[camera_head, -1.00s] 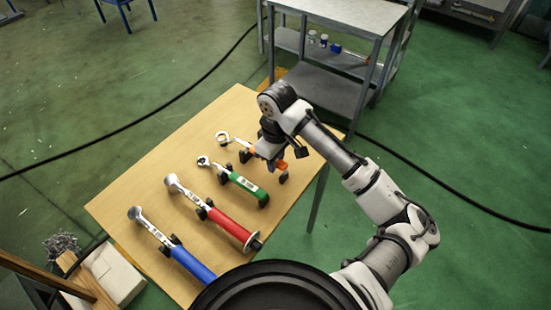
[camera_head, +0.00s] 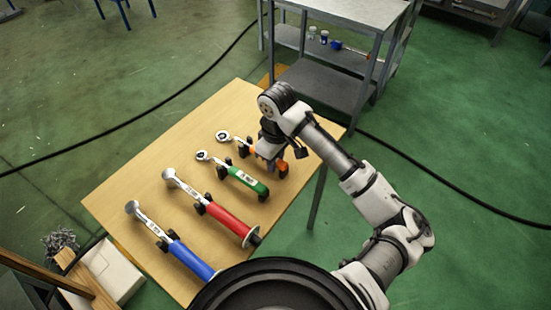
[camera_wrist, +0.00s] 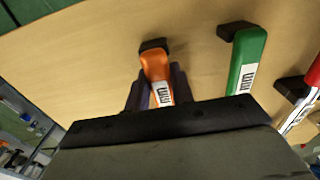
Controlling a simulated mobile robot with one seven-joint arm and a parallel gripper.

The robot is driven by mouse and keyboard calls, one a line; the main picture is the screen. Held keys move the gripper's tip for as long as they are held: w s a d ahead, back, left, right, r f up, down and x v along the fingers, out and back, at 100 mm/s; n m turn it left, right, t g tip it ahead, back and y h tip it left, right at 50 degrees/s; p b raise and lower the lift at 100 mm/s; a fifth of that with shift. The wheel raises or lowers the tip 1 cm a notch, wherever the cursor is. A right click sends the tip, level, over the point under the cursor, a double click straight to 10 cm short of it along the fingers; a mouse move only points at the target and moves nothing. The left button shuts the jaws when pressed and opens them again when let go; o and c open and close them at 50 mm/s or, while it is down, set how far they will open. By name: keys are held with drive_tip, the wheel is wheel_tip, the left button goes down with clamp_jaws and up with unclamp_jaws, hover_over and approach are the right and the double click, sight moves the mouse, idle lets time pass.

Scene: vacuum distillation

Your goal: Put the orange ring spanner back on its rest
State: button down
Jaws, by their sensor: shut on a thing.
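The orange ring spanner (camera_head: 223,137) lies along the far-right side of the wooden table, its ring end pointing left. My gripper (camera_head: 268,152) is shut on its orange handle from above; the fingers flank the handle (camera_wrist: 157,72) in the wrist view. A black rest (camera_wrist: 153,44) shows at the handle's end, directly under or just below it. Another black rest piece (camera_head: 243,150) shows near the neck. I cannot tell whether the spanner touches the rests, since my gripper hides part of it.
The green spanner (camera_head: 247,181) lies close beside it, then the red (camera_head: 226,218) and blue (camera_head: 188,260) tools, on black rests. A grey shelf trolley (camera_head: 330,85) stands behind the table. The table (camera_head: 150,165) is bare at its far left.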

drive_tip(key=c, duration=1.1)
unclamp_jaws()
wheel_tip(320, 180, up, 14)
drive_tip(key=shift+d+f, duration=0.1)
drive_tip(key=shift+d, duration=0.05)
